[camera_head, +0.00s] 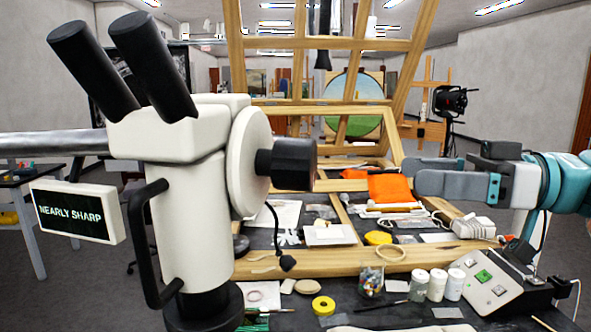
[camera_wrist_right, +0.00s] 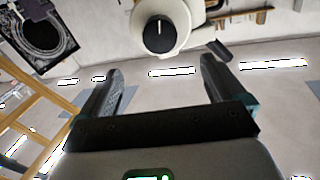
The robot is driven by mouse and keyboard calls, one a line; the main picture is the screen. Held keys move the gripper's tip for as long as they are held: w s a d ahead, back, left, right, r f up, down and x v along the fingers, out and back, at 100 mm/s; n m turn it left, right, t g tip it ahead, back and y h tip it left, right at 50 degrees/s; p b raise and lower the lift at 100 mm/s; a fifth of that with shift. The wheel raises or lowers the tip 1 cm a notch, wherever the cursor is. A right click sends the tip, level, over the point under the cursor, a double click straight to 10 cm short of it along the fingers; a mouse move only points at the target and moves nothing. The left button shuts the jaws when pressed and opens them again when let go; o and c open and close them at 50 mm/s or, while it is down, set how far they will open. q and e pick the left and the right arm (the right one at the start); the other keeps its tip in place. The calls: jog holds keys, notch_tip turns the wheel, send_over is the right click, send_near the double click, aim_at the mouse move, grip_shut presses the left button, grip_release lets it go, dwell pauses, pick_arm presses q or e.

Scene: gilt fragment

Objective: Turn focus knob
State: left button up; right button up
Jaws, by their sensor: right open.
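A white microscope (camera_head: 188,210) with two black eyepieces stands at the left in the head view. Its black focus knob (camera_head: 288,163) sticks out to the right from a round white housing (camera_head: 247,160). The knob's face with a pale line shows in the right wrist view (camera_wrist_right: 158,34), ahead of and between the fingers. A small sign on the microscope (camera_head: 72,212) reads "NEARLY SHARP". My right gripper (camera_head: 411,174) is open and empty to the right of the knob, apart from it, with its fingers pointing at it. My left gripper is not in view.
A wooden frame (camera_head: 330,264) lies on the bench with papers and an orange cloth (camera_head: 390,188) on it. White-capped jars (camera_head: 437,285), a yellow tape roll (camera_head: 323,305) and a button box (camera_head: 488,282) stand in front. The air between gripper and knob looks clear.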

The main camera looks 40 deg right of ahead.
aim_at(314, 166)
jog(key=p+x, duration=0.4)
jog(key=x, duration=1.1)
jog(key=shift+s+r+p, duration=0.1)
jog(key=shift+r+p, duration=0.05)
jog(key=shift+p, duration=0.15)
jog(key=shift+w+a, duration=0.4)
jog(key=shift+w, duration=0.1)
